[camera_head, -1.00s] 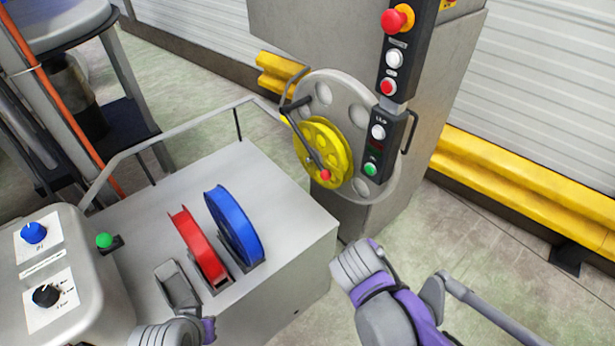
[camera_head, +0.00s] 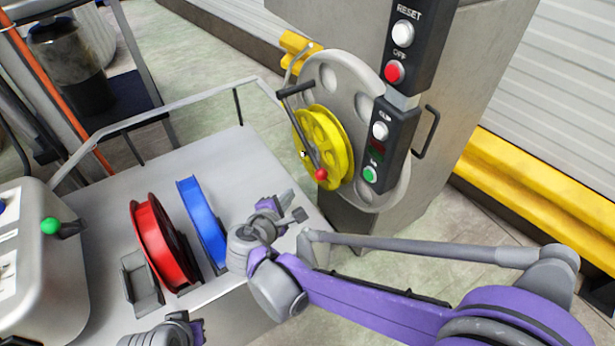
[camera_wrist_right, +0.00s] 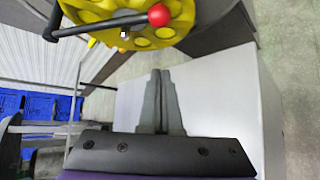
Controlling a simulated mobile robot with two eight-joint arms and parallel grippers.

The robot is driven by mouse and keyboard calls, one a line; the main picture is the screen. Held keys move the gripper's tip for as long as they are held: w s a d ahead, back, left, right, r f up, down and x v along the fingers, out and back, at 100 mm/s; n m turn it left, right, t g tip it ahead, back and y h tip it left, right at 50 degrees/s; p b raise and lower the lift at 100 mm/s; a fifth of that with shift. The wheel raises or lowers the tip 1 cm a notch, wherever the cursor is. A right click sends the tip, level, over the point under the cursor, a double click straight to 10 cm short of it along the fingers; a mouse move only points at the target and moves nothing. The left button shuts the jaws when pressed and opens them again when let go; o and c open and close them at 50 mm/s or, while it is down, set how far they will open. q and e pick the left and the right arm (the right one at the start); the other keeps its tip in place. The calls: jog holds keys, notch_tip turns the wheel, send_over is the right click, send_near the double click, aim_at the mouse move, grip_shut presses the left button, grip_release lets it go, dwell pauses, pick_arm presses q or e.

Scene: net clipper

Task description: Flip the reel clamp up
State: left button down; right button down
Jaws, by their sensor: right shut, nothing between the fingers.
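The yellow reel (camera_head: 335,150) sits on a grey round disc (camera_head: 345,85) on the machine's side. The reel clamp, a black bar (camera_head: 305,132) with a red ball knob (camera_head: 321,174), lies across the reel's face with the knob at the lower end. In the right wrist view the black bar (camera_wrist_right: 100,25) and red knob (camera_wrist_right: 159,15) are at the top. My right gripper (camera_head: 298,214) is shut and empty, below and left of the knob and apart from it. Its closed fingers show in the right wrist view (camera_wrist_right: 161,85). My left gripper (camera_head: 197,330) is at the bottom edge, mostly cut off.
A blue reel (camera_head: 200,220) and a red reel (camera_head: 160,245) stand in slots on the grey table (camera_head: 225,160). A button panel (camera_head: 390,150) with a handle (camera_head: 428,135) is right of the yellow reel. A railing (camera_head: 160,110) edges the table's back.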

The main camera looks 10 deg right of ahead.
jog(key=shift+w+a, duration=0.1)
jog(key=shift+a, duration=0.1)
jog(key=w+d+f+b, duration=0.1)
jog(key=w+d+f, duration=0.1)
jog(key=w+d, duration=0.3)
jog(key=shift+w+d+f, duration=0.15)
jog(key=shift+w+d, duration=0.25)
jog(key=shift+d, duration=0.7)
